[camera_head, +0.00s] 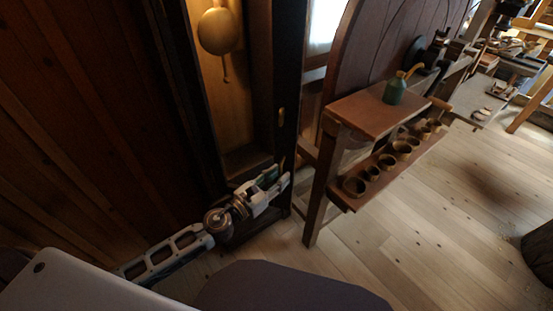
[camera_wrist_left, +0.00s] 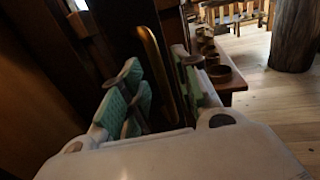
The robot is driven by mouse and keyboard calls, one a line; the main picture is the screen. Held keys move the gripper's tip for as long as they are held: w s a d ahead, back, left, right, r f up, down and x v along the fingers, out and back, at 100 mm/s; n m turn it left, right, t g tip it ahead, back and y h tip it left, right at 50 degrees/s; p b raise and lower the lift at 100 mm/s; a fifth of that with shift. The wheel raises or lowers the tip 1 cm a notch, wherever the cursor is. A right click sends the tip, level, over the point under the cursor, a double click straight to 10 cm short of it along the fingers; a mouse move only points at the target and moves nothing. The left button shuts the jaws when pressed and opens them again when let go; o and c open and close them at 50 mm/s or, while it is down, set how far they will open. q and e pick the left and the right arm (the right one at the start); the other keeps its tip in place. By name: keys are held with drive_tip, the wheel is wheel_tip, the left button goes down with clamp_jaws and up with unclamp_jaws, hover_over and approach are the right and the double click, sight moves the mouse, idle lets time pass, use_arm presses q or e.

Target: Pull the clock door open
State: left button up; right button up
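The tall clock stands left of centre in the head view, with a brass pendulum (camera_head: 219,32) showing in its lit case. I cannot tell whether the door is glazed and shut or ajar. My left gripper (camera_head: 276,180) is low at the door's right side, below the handle in the picture. In the left wrist view its green-padded fingers are apart, and a long brass bar (camera_wrist_left: 153,60), likely the handle, shows between them. Contact is not clear. My right gripper is out of view.
A wooden bench (camera_head: 375,108) stands close right of the clock, with a green jug (camera_head: 395,92) on top and several small cups on its lower shelf (camera_head: 395,165). Dark plank wall (camera_head: 90,110) lies left. Open floor (camera_head: 400,240) is at the right front.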

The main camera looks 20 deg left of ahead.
use_arm(q)
approach(290, 147)
drive_tip(key=shift+x, duration=2.15)
